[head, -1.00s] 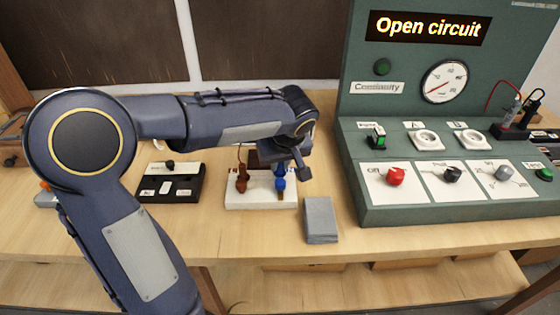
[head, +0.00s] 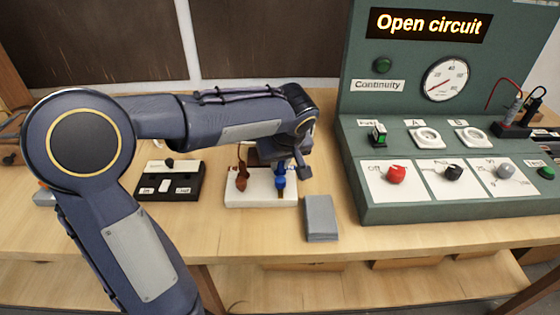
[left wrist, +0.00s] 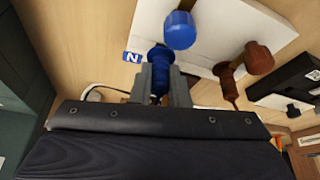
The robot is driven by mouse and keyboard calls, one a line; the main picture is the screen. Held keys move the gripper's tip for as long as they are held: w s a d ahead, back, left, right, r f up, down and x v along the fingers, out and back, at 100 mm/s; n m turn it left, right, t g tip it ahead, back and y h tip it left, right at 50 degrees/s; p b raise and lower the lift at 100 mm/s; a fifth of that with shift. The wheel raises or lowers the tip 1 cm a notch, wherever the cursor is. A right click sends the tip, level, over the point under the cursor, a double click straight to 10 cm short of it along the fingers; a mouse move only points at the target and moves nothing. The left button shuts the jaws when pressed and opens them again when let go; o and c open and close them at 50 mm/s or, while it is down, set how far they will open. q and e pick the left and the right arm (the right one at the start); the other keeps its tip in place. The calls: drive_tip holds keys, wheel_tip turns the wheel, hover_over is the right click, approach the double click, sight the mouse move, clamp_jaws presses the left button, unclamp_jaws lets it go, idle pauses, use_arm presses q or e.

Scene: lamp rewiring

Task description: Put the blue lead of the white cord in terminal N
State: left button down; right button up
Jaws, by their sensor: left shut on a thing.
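My left gripper (left wrist: 163,85) is shut on the ribbed blue lead (left wrist: 159,58), close beside the N label (left wrist: 131,57) in the left wrist view. A blue terminal knob (left wrist: 180,30) stands next to the lead. Whether the lead's tip is inside terminal N cannot be told. The white terminal block (head: 238,201) sits on the bench under the gripper. A brown lead (left wrist: 228,82) is at the brown terminal knob (left wrist: 258,57). Part of the white cord (left wrist: 96,93) shows behind the gripper. In the head view, my wrist partly hides the block. My right gripper is out of view.
A black switch box (head: 170,181) lies left of the block, and a grey block (head: 320,218) lies to its right. The green test panel (head: 455,213) stands farther right, its display reading "Open circuit". The bench front (head: 250,235) is clear.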

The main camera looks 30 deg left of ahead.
use_arm(q)
drive_tip(key=shift+f+b, duration=0.55)
drive_tip(key=shift+b, duration=0.05)
idle(0.8)
drive_tip(key=c, duration=1.3)
unclamp_jaws()
drive_tip(key=shift+r, duration=0.15)
